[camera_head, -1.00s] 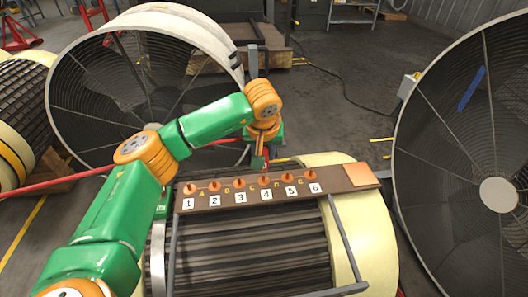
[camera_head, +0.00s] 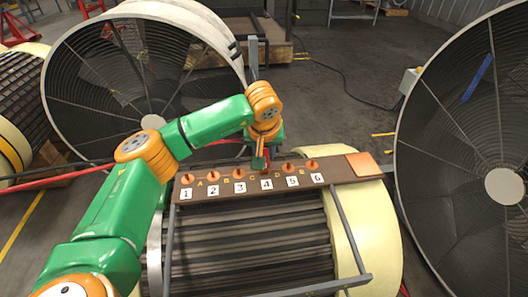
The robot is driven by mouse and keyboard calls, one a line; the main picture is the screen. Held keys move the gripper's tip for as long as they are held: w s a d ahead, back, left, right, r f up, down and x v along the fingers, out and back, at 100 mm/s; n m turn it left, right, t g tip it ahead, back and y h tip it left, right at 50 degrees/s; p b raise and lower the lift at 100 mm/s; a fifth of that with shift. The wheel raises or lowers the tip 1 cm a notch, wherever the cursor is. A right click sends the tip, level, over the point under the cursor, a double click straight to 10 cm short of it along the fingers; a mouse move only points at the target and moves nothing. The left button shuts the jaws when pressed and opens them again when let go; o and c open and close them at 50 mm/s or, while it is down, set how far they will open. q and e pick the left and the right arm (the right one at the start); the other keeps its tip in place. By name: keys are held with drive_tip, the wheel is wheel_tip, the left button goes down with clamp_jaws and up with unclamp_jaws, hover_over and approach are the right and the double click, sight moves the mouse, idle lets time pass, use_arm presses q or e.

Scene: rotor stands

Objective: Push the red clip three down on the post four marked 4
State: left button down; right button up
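A brown board (camera_head: 335,172) carries a row of orange-based posts over white number cards 1 to 6. Post four (camera_head: 265,173) stands above the card marked 4 (camera_head: 266,185). My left gripper (camera_head: 263,161) points down right over post four, its tips close to the board. A small red piece, which looks like the red clip (camera_head: 267,160), shows between its fingertips, mostly hidden by them. The gripper appears shut on it. How far down the post the clip sits is too small to tell. My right gripper is out of view.
Posts three (camera_head: 238,174) and five (camera_head: 289,167) stand close on either side of post four. An orange square pad (camera_head: 363,164) lies at the board's right end. Large caged fans stand at left (camera_head: 100,90) and right (camera_head: 440,150). The board lies across a ribbed drum (camera_head: 250,240).

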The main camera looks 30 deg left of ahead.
use_arm(q)
drive_tip(key=shift+f, duration=0.35)
drive_tip(key=c, duration=0.5)
unclamp_jaws()
